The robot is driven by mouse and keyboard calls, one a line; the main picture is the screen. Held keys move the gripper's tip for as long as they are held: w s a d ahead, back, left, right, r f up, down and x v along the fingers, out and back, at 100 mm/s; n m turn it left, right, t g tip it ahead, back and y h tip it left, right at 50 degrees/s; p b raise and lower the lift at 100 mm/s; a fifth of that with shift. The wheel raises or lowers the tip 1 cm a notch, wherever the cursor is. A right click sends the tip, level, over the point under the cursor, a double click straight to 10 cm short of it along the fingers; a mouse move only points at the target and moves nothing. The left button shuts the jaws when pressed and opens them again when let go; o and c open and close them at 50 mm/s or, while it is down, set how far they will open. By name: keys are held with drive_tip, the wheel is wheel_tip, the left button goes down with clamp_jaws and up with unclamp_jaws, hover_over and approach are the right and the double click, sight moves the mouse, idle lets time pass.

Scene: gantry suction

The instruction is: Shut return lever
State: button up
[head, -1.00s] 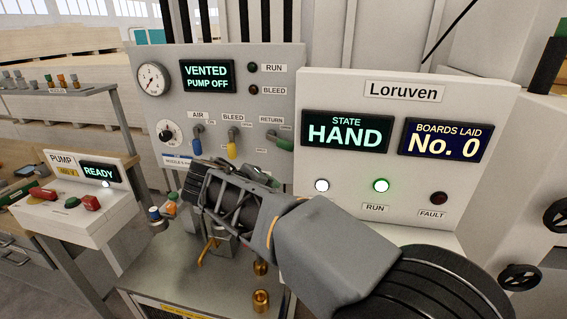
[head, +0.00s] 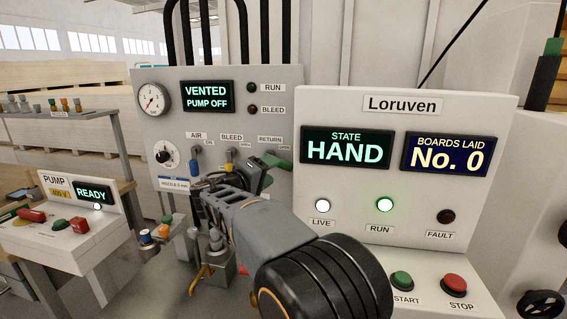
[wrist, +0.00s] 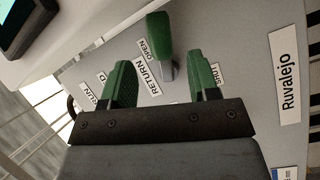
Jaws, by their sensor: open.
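The return lever (head: 277,162) has a green handle on the grey panel, at the right of the lever row, under its RETURN label. In the wrist view the green lever (wrist: 158,36) stands out near the OPEN label, with the SHUT label to the right. My gripper (wrist: 162,78) is open, its green-padded fingers on either side of the lever's line in the picture. The lever appears beyond the fingertips, and I see no contact. In the head view my gripper (head: 240,178) is just below and left of the lever, its fingers partly hidden by my arm.
The air lever (head: 196,162) and the bleed lever (head: 231,160) stand close on the left. The white Loruven console (head: 480,240) rises close on the right. A pump box (head: 60,250) is at lower left.

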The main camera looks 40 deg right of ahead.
sight(283, 164)
drive_tip(key=shift+p+x, duration=0.55)
drive_tip(key=shift+x, duration=2.65)
drive_tip(key=shift+c, duration=0.5)
clamp_jaws()
